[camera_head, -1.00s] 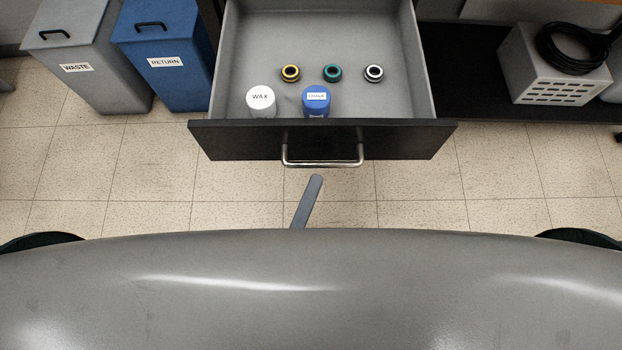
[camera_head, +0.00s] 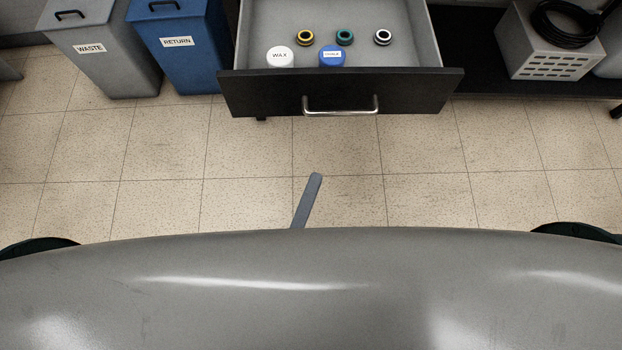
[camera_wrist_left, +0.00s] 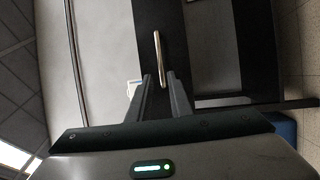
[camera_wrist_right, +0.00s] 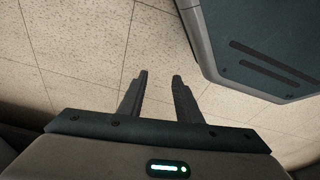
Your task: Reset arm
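One grey finger of my left gripper (camera_head: 307,200) shows in the head view above my grey body, over the floor. In the left wrist view my left gripper (camera_wrist_left: 158,78) has its fingers apart with nothing held. The drawer handle (camera_wrist_left: 158,60) lies beyond its tips. In the right wrist view my right gripper (camera_wrist_right: 160,77) is open and empty over floor tiles. It does not show in the head view. The open drawer (camera_head: 270,92) holds a white WAX container (camera_head: 280,57), a blue container (camera_head: 332,57) and yellow (camera_head: 305,38), teal (camera_head: 344,37) and white (camera_head: 383,37) ringed coils.
A grey WASTE bin (camera_head: 105,65) and a blue RETURN bin (camera_head: 185,65) stand left of the drawer. A vented grey box (camera_head: 545,52) with a black cable (camera_head: 560,28) stands at the right. The tiled floor (camera_head: 430,150) between drawer and body is clear.

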